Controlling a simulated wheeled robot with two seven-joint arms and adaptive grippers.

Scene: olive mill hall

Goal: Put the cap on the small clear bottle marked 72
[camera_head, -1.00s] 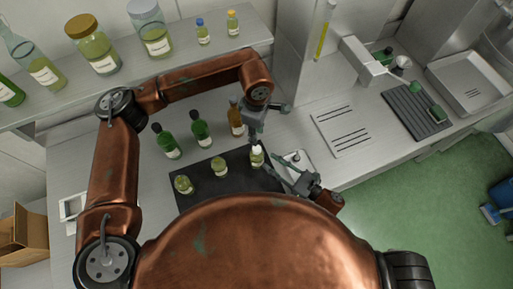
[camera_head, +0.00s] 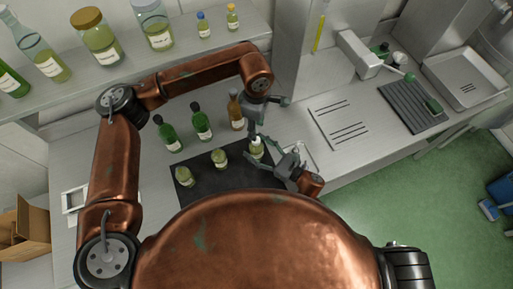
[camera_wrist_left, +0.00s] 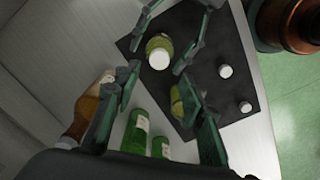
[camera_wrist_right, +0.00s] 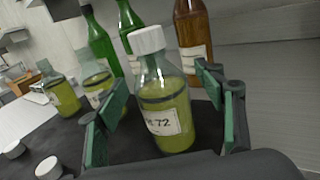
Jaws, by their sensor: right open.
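The small clear bottle marked 72 (camera_wrist_right: 170,110) stands upright on the black mat (camera_head: 225,180) and holds yellow-green liquid. A white cap (camera_wrist_right: 147,40) sits on top of its neck and looks level; whether it is screwed tight cannot be told. My right gripper (camera_wrist_right: 165,115) is open, with one finger on each side of the bottle; contact is unclear. In the head view the right gripper (camera_head: 279,157) reaches the bottle (camera_head: 256,149) from the right. My left gripper (camera_head: 267,108) is open and empty, above and behind the bottle; its fingers (camera_wrist_left: 165,108) are wide apart.
Two similar bottles (camera_head: 219,158) (camera_head: 184,176) stand on the mat to the left. Two loose white caps (camera_wrist_left: 225,71) (camera_wrist_left: 245,107) lie on it. Green bottles (camera_head: 202,125) and an amber bottle (camera_head: 236,112) stand close behind. The counter to the right holds a drain plate (camera_head: 345,122).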

